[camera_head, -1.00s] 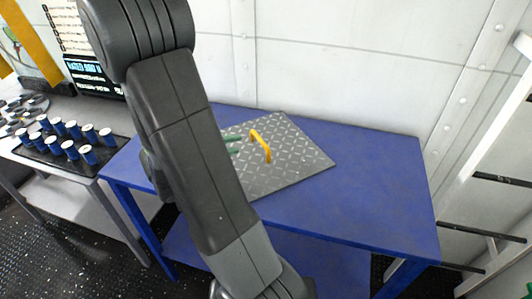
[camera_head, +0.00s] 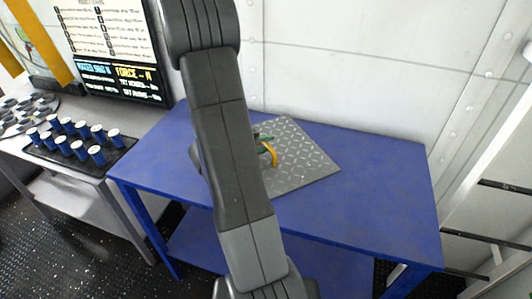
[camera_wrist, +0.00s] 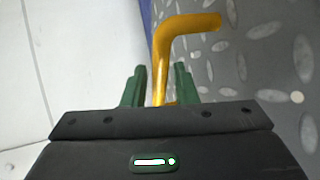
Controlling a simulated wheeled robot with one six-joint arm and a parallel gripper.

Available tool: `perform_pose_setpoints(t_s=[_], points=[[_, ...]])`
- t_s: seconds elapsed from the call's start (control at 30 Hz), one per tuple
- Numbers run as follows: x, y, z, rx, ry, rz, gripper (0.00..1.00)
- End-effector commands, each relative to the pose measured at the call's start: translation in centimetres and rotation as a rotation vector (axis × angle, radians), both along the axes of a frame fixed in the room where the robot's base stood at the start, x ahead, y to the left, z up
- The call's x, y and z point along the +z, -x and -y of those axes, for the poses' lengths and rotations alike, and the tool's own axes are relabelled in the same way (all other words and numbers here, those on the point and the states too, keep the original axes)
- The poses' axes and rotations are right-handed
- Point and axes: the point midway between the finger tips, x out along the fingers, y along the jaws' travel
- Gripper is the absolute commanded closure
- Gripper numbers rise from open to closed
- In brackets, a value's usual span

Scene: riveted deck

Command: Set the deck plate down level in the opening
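The deck plate (camera_head: 305,165) is a grey square with a diamond tread pattern. It lies flat on the blue table (camera_head: 375,200). Its yellow bar handle (camera_head: 272,155) stands up from it and is partly hidden by my arm. In the wrist view the handle (camera_wrist: 162,65) comes up between the two green fingers of my gripper (camera_wrist: 160,85), with the tread surface (camera_wrist: 265,60) to the right. The fingers are apart, one on each side of the handle, with gaps showing. My arm hides the plate's left part in the head view. I see no opening in these views.
A grey bench at the left holds a black tray (camera_head: 60,156) of several blue, white-topped cylinders. A screen (camera_head: 120,82) stands behind it. A white wall (camera_head: 340,70) is behind the table. The table's right side is clear. A ladder-like frame (camera_head: 490,225) stands at the far right.

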Motion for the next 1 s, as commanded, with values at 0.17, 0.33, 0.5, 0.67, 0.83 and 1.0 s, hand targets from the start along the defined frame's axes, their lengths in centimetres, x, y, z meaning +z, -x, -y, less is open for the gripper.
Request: perform_pose_setpoints(t_s=[0.17, 0.33, 0.5, 0.67, 0.83, 1.0], points=[[-0.5, -1.1, 1.4, -0.002, 0.001, 0.000, 0.74], [-0.8, -1.4, 1.7, 0.000, 0.000, 0.000, 0.74], [-0.8, -1.4, 1.6, 0.001, 0.000, 0.000, 0.74], [-0.8, -1.4, 1.6, 0.000, 0.000, 0.000, 1.00], [-0.7, -1.4, 1.6, 0.000, 0.000, 0.000, 1.00], [-0.7, -1.4, 1.6, 0.000, 0.001, -0.001, 1.00]])
